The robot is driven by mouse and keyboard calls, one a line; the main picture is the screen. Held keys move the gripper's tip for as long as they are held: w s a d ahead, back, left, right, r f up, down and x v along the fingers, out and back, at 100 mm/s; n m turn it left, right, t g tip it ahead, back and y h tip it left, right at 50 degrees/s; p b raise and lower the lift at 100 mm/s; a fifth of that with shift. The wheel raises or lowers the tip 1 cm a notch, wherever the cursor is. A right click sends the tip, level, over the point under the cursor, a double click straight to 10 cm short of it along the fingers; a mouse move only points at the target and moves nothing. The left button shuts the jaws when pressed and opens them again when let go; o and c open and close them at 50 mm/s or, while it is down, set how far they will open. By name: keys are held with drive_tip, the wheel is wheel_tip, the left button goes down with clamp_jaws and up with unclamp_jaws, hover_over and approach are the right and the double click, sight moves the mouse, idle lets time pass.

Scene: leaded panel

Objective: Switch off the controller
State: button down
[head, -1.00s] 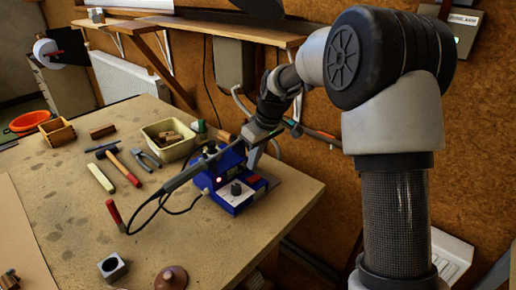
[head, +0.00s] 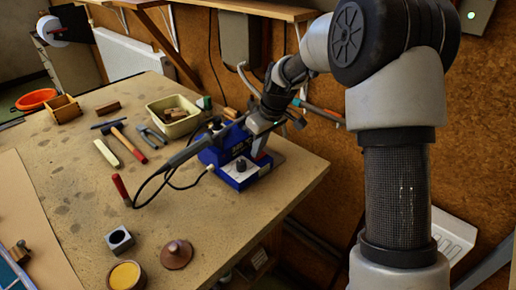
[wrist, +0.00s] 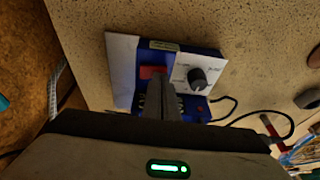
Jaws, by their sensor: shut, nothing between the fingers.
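The controller is a blue box with a pale top panel and a dark knob; it stands near the right edge of the bench in the head view (head: 232,178). The wrist view shows its knob (wrist: 197,78) and a red rocker switch (wrist: 152,72) beside it. My gripper (wrist: 162,84) is shut and empty, its fingertips over the controller right by the red switch. I cannot tell whether they touch it. In the head view my gripper (head: 260,147) reaches down at the controller's right side. No red glow shows on the controller now.
A soldering iron (head: 183,154) with a looping cable crosses in front of the controller. A cream bin (head: 173,128), a hammer (head: 128,143) and pliers (head: 153,137) lie to the left. A metal block (head: 119,240) and a brown knobbed lid (head: 176,254) stand nearer. The wall is close behind.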

sight(262, 154)
drive_tip(key=shift+d+f, duration=0.1)
drive_tip(key=shift+f, duration=0.1)
drive_tip(key=shift+w+d+r, duration=0.1)
drive_tip(key=shift+w+d, duration=0.4)
drive_tip(key=shift+d, duration=0.05)
wheel_tip(262, 154, up, 5)
drive_tip(key=p, duration=0.4)
drive_tip(key=shift+w+r, duration=0.1)
drive_tip(key=shift+r, duration=0.1)
drive_tip(key=v, duration=0.9)
drive_tip(key=shift+b, duration=0.4)
drive_tip(key=shift+f+b, duration=0.35)
drive_tip(key=shift+b, duration=0.45)
